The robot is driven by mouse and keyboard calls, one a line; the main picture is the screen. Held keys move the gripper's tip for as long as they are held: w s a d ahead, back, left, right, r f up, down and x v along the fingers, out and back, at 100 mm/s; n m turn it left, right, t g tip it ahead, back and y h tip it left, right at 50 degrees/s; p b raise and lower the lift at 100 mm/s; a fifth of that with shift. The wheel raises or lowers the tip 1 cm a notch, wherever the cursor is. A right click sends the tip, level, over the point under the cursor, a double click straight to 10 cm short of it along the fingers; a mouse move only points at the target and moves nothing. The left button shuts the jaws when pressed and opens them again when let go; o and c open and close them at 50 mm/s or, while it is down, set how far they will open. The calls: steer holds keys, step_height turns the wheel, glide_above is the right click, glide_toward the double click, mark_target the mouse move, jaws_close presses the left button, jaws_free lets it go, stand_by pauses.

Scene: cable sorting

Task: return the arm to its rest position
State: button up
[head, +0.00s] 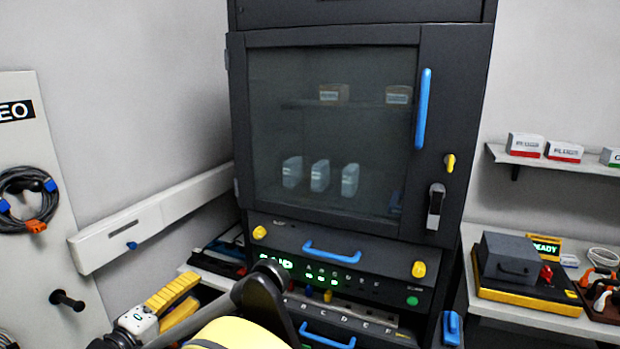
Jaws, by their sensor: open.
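My gripper (189,293) is at the lower left of the head view, with a white body and two yellow ribbed fingers. The fingers point up and to the right, stand apart, and hold nothing that I can see. My arm (240,332), yellow and black, rises from the bottom edge, with its dark joint in front of the cabinet's lower panels. Part of the arm is cut off by the frame's bottom edge.
A dark cabinet (455,100) with a shut glass door stands ahead. A pegboard-like panel (60,110) with a coiled cable (25,190) is at left. A side table (530,325) at right holds a black-and-yellow device (520,268). A shelf (560,166) above carries small boxes.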

steer(key=w+d+r+m+g, duration=0.1)
steer(key=d+g, duration=0.1)
steer(key=d, duration=0.7)
steer(key=w+d+r+m+g+y, duration=0.1)
steer(key=d+g, duration=0.1)
steer(key=d, duration=0.7)
steer(key=w+d+r+m+g, duration=0.1)
steer(key=d+r+g, duration=0.15)
steer(key=d, duration=0.75)
steer(key=s+d+f+m+g+y, duration=0.2)
steer(key=s+d+m, duration=0.1)
steer(key=s+d, duration=0.65)
steer(key=s+d+f+m+y, duration=0.2)
steer(key=s+d, duration=0.2)
steer(key=s, duration=0.2)
steer(key=s+d+f+m+y, duration=0.1)
steer(key=s+d+m, duration=0.2)
steer(key=s, duration=0.3)
steer(key=shift+d+f+y, duration=0.35)
steer(key=shift+d+y, duration=0.05)
steer(key=shift+d, duration=0.05)
